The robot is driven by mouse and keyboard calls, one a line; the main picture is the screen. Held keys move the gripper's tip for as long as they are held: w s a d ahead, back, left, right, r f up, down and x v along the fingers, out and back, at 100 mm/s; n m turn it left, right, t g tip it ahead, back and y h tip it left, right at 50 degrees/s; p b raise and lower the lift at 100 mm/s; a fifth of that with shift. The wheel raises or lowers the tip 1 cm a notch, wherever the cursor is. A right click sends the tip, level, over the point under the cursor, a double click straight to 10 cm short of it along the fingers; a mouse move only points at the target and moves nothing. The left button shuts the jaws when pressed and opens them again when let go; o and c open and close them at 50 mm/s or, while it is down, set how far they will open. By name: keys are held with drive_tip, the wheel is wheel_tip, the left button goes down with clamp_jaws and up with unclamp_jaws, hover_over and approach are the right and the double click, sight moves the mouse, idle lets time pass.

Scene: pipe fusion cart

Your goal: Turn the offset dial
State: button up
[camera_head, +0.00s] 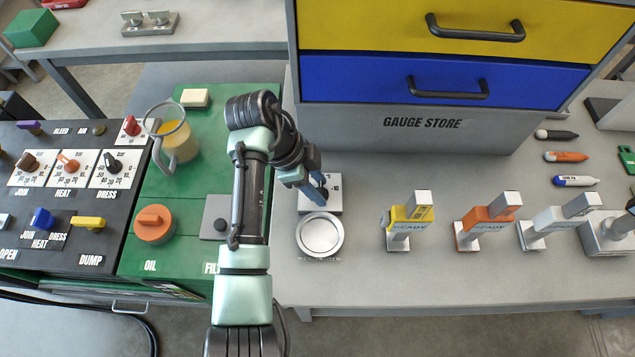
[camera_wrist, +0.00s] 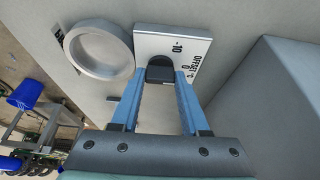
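The offset dial is a black knob (camera_wrist: 160,70) on a pale plate (camera_wrist: 190,42) marked OFFSET, -10 and 0. My gripper (camera_wrist: 161,75) has two blue fingers, one on each side of the knob. The knob fills the space between the fingertips, and they appear to touch it. My gripper (camera_head: 318,196) reaches the dial from the upper left in the head view. The knob's exact pointing is hidden.
A round metal dish (camera_head: 320,236) sits directly beside the dial plate. Yellow (camera_head: 408,220), orange (camera_head: 487,220) and white (camera_head: 556,222) gauges stand to the right. The gauge store cabinet (camera_head: 420,120) rises behind. A green panel (camera_head: 165,200) with a jug (camera_head: 175,135) lies left. The bench front is clear.

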clamp_jaws()
drive_tip(key=shift+r, duration=0.1)
drive_tip(key=shift+s+r+n+t+p, duration=0.1)
drive_tip(key=shift+n+t+p, duration=0.3)
drive_tip(key=shift+n+p, duration=0.75)
drive_tip(key=n+t+p, duration=0.1)
drive_tip(key=n+p, duration=0.2)
drive_tip(key=shift+s+d, duration=0.1)
drive_tip(key=n+t+y+p, duration=0.1)
drive_tip(key=n+p, duration=0.1)
drive_tip(key=n, duration=0.1)
drive_tip(key=shift+n, duration=0.35)
drive_tip(key=shift+n+t+y+p, duration=0.55)
drive_tip(key=shift+n+p, duration=0.5)
drive_tip(key=shift+n, duration=0.35)
